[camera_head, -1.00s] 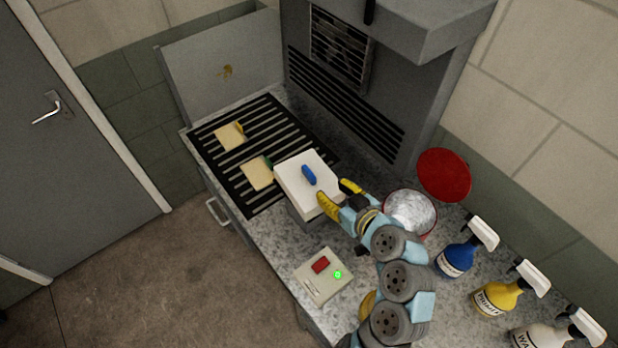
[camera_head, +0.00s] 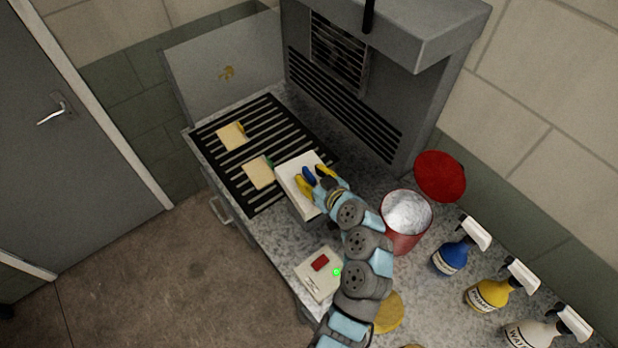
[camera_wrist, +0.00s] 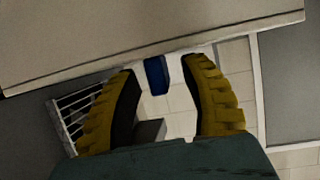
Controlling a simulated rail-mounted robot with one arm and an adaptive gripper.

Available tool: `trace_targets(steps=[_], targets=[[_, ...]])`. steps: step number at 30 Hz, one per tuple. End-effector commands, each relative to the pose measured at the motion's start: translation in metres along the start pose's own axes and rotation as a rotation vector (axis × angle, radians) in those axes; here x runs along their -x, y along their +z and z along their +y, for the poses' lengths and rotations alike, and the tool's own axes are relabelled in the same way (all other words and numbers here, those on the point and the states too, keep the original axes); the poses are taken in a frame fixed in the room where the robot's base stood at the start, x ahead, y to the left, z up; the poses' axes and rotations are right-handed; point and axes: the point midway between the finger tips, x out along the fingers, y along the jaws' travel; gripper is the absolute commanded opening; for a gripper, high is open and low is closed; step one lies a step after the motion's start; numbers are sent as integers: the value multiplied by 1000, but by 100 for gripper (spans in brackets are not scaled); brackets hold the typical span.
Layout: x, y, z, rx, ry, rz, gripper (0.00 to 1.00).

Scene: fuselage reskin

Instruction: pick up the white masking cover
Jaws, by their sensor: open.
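The white masking cover (camera_head: 287,173) is a flat square plate with a blue handle (camera_head: 308,175) on top. It lies on a grey box beside the black slatted grille. My gripper (camera_head: 314,177) is over the cover, with its yellow fingers apart, one on each side of the blue handle. In the wrist view the blue handle (camera_wrist: 157,75) stands between the two open fingers (camera_wrist: 160,90), with a gap on each side. The cover's pale surface (camera_wrist: 150,35) fills the top of that view. My wrist hides the cover's near right part in the head view.
Two pale yellow squares (camera_head: 259,172) lie on the grille (camera_head: 280,128). To the right are a red bucket (camera_head: 404,240), a red lid (camera_head: 440,175) and several spray bottles (camera_head: 450,258). A grey hooded unit (camera_head: 390,110) rises behind.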

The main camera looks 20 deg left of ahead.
Motion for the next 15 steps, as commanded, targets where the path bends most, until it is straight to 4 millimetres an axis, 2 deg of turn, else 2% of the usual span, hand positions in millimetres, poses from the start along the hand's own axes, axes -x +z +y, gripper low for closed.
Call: trace_targets(steps=[4,11,12,15], targets=[[-7,0,-1,0,-1,-1,46],[-8,0,0,0,1,0,46],[-8,0,0,0,1,0,43],[-8,0,0,0,1,0,15]])
